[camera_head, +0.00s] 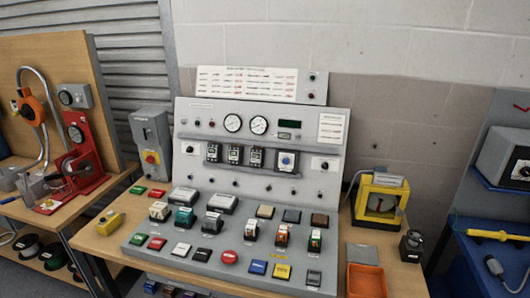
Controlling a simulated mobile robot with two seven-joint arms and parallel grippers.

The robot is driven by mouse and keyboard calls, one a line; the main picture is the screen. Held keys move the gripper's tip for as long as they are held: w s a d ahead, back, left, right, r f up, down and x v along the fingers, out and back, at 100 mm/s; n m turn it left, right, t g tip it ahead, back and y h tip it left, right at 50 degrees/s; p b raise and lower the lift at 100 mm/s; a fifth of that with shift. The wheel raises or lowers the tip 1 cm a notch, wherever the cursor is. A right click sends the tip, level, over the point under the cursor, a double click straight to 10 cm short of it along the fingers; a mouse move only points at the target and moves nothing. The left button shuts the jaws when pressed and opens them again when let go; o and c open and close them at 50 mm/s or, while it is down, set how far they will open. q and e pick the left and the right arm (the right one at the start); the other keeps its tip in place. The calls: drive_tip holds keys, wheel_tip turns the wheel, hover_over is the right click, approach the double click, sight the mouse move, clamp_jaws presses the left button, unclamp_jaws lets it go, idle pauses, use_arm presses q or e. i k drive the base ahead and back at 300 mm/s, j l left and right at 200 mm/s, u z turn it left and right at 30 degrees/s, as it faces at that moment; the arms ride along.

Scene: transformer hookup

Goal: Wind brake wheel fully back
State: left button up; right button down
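No part of either gripper or arm is in the head view. I cannot tell for certain which thing is the brake wheel.
A grey control console (255,160) with gauges, switches and coloured blocks fills the middle of a wooden table. A yellow-framed device (380,200) and an orange tray (366,281) are at its right. A blue bench (480,225) stands far right.

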sight(415, 237)
drive_tip(key=z, duration=1.25)
drive_tip(key=i+l, duration=0.8)
drive_tip(key=i+l+u, duration=0.15)
drive_tip(key=u, duration=0.25)
drive_tip(key=i+l+u, duration=0.1)
drive_tip(key=u, duration=0.3)
drive_tip(key=l+u, duration=0.4)
drive_tip(key=i+j, duration=0.05)
drive_tip(key=j, duration=0.05)
